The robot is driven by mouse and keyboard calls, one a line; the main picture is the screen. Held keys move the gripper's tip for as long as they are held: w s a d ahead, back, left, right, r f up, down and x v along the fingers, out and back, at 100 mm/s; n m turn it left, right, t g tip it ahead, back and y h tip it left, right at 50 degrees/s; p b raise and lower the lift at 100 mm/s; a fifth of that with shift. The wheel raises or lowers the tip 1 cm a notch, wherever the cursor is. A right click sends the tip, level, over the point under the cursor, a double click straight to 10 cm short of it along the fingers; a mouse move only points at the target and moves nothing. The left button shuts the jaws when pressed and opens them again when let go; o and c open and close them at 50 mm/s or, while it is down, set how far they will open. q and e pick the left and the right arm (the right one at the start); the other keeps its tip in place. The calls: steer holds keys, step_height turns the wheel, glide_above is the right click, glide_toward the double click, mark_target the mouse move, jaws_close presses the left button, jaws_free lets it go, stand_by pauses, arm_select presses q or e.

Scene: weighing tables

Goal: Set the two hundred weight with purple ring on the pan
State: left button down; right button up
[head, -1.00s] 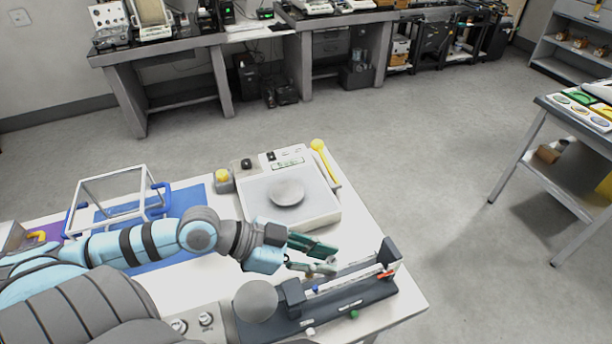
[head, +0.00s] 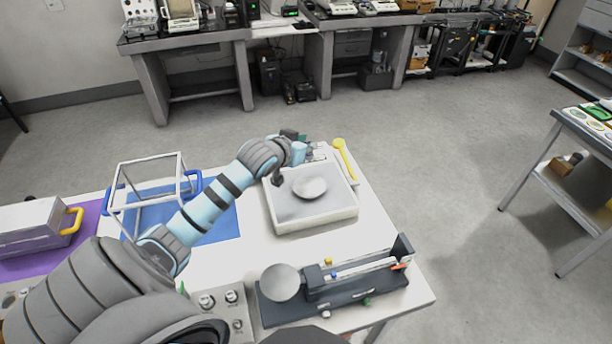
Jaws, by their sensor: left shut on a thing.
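My left gripper (head: 294,134) is over the far edge of the electronic balance, beyond its round pan (head: 310,187). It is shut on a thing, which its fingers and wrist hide. I cannot make out a weight with a purple ring anywhere in view. The balance (head: 316,219) is a white box with a grey top, and its pan looks empty. My right gripper is out of view.
A beam scale (head: 335,300) with a round plate (head: 280,282) stands at the table's (head: 245,263) near right. A clear-sided frame (head: 150,157) stands on a blue mat (head: 222,222) at left. A yellow spoon-like tool (head: 344,158) lies behind the balance's right side.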

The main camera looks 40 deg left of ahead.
arm_select(q)
steer(key=f, duration=0.4)
steer(key=f+b, duration=0.1)
steer(key=f, duration=0.6)
steer(key=shift+w+f+b, duration=0.3)
steer(key=shift+f+b, duration=0.05)
steer(key=shift+s+r, duration=0.1)
steer(key=c, duration=1.4)
jaws_free()
steer(key=shift+c, duration=0.2)
